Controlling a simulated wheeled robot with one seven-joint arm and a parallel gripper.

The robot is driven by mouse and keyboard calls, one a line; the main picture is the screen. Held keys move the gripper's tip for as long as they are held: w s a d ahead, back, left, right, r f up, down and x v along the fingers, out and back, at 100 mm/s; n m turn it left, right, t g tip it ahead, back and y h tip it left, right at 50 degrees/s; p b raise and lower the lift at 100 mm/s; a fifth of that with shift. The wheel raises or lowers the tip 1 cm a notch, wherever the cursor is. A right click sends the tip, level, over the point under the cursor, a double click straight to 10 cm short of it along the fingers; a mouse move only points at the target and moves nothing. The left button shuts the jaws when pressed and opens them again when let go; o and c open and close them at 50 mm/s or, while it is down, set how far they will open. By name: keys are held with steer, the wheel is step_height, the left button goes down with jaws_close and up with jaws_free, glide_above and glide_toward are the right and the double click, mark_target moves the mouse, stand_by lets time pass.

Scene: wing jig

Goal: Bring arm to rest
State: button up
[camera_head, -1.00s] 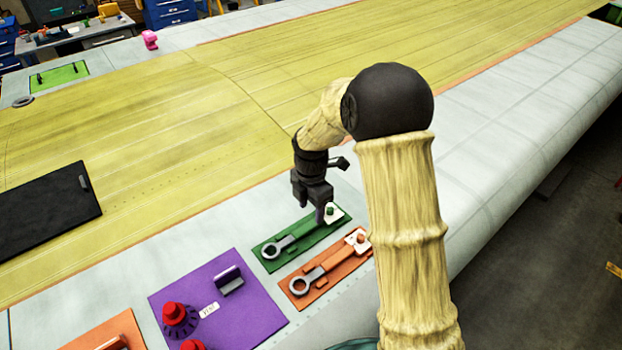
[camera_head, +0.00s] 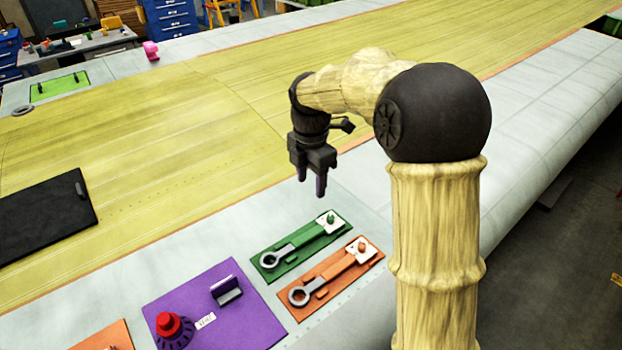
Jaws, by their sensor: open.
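My gripper (camera_head: 311,188) hangs from my bent arm above the wing surface, fingers pointing down. It is open, with nothing seen between its fingers. My arm's dark elbow and pale covered upper link fill the right of the view.
A purple panel (camera_head: 240,325) with a red knob (camera_head: 169,324) and a block (camera_head: 226,289) is at the front. A black panel (camera_head: 40,225) lies left. The yellow wing middle (camera_head: 180,150) is largely clear.

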steer(key=shift+w, duration=0.1)
steer(key=s+d+f+m+t, duration=0.1)
steer(key=s+d+f+m, duration=0.3)
steer(key=s+m, duration=0.5)
steer(key=s+d+f+m+t, duration=0.1)
steer(key=s+d+f+m, duration=0.3)
steer(key=s+m, duration=0.5)
steer(key=d+m, duration=0.2)
steer(key=m, duration=0.4)
steer(key=shift+s+d+f+m+t+b, duration=0.25)
steer(key=shift+s+d+m+t+b, duration=0.05)
steer(key=shift+m+b, duration=0.1)
